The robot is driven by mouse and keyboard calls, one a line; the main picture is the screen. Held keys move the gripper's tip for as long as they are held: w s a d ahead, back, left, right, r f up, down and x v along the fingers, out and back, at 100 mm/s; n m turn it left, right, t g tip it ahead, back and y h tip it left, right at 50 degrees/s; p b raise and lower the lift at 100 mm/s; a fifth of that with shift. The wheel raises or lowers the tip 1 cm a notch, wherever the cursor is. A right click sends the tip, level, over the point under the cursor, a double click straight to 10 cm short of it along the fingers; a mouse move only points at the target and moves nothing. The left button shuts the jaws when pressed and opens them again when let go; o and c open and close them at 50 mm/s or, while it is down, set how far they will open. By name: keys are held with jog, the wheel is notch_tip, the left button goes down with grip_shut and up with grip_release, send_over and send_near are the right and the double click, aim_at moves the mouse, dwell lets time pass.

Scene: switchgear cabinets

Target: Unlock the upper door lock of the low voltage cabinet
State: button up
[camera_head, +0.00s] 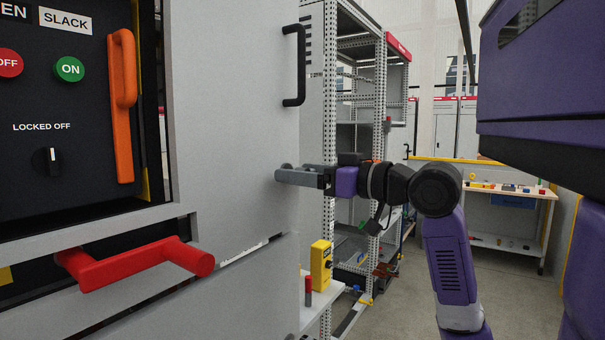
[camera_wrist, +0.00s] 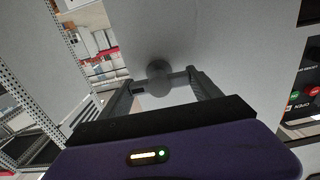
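The grey cabinet door (camera_head: 235,110) fills the middle left of the head view; its plain panel also shows in the wrist view (camera_wrist: 215,35). A round grey lock knob (camera_wrist: 158,78) stands out from the panel in the wrist view. My gripper (camera_head: 283,174) is at the door's right side, below the black handle, and hides most of the knob in the head view. In the wrist view my gripper (camera_wrist: 163,82) has its two fingers spread, one on each side of the knob. I cannot tell whether the fingertips touch it.
A black door handle (camera_head: 295,65) is above my gripper. A red lever (camera_head: 140,265) sticks out at the lower left, beside the black control panel (camera_head: 50,130). A yellow box (camera_head: 321,265) and perforated racks (camera_head: 357,110) stand right of the door. Open floor lies further right.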

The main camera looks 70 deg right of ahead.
jog(key=c, duration=0.3)
jog(key=shift+c, duration=0.2)
jog(key=shift+a+f+n+b, duration=0.1)
jog(key=shift+n+b, duration=0.2)
jog(key=shift+b, duration=0.1)
jog(key=shift+f+n+b, duration=0.1)
jog(key=shift+n+b, duration=0.9)
jog(key=shift+b, duration=0.05)
jog(key=n+b, duration=0.5)
jog(key=n, duration=0.1)
jog(key=shift+a, duration=0.1)
jog(key=n+b, duration=0.3)
jog(key=n, duration=0.1)
jog(key=shift+f+n, duration=0.1)
jog(key=shift+n, duration=0.3)
jog(key=n+b, duration=0.3)
jog(key=n, duration=0.1)
jog(key=shift+n, duration=0.3)
